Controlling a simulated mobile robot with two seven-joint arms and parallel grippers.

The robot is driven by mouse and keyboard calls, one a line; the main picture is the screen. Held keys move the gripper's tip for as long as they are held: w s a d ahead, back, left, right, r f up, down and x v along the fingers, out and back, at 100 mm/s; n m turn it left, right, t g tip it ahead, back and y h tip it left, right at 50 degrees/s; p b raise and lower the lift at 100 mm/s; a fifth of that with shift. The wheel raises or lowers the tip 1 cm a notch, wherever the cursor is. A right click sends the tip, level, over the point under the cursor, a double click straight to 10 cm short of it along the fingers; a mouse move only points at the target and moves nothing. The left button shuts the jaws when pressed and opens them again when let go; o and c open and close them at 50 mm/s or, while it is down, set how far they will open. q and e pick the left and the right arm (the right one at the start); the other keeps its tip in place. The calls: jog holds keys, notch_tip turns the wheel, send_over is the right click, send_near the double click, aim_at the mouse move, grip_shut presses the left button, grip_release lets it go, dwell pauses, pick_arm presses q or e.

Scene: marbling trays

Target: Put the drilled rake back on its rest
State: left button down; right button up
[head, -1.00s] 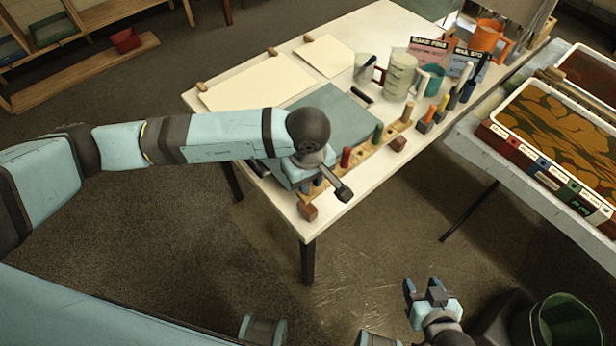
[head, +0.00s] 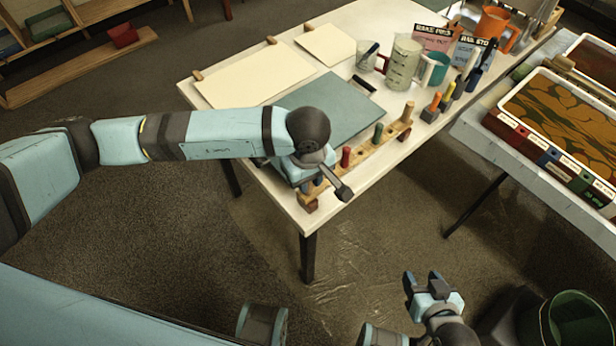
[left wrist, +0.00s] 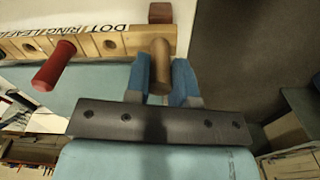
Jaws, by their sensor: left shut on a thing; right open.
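The drilled rake (head: 363,158) is a long wooden bar with holes, lying along the front edge of the white table. It carries a red peg (head: 346,156), a green peg (head: 378,133) and a tan handle at its far end. My left gripper (head: 313,182) is shut on the brown handle (left wrist: 160,62) at the near end. The rest's near red-brown block (head: 310,206) shows partly under that end, and also past the bar in the left wrist view (left wrist: 160,12). My right gripper (head: 422,280) is open and empty, off the table.
The white table (head: 345,205) also bears cream sheets, a blue-grey board (head: 335,105), a pitcher (head: 403,62), cups and standing cards. Upright coloured tools (head: 440,100) stand beyond the rake's far end. A marbling tray (head: 500,112) is at right, a green bin (head: 570,320) at lower right.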

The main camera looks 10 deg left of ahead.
jog(key=shift+r, duration=0.15)
pick_arm(q)
jog(key=c, duration=1.1)
grip_release()
jog(key=shift+o, duration=1.1)
notch_tip(320, 180, up, 14)
jog(key=shift+s, duration=0.15)
pick_arm(e)
jog(key=shift+f, duration=0.2)
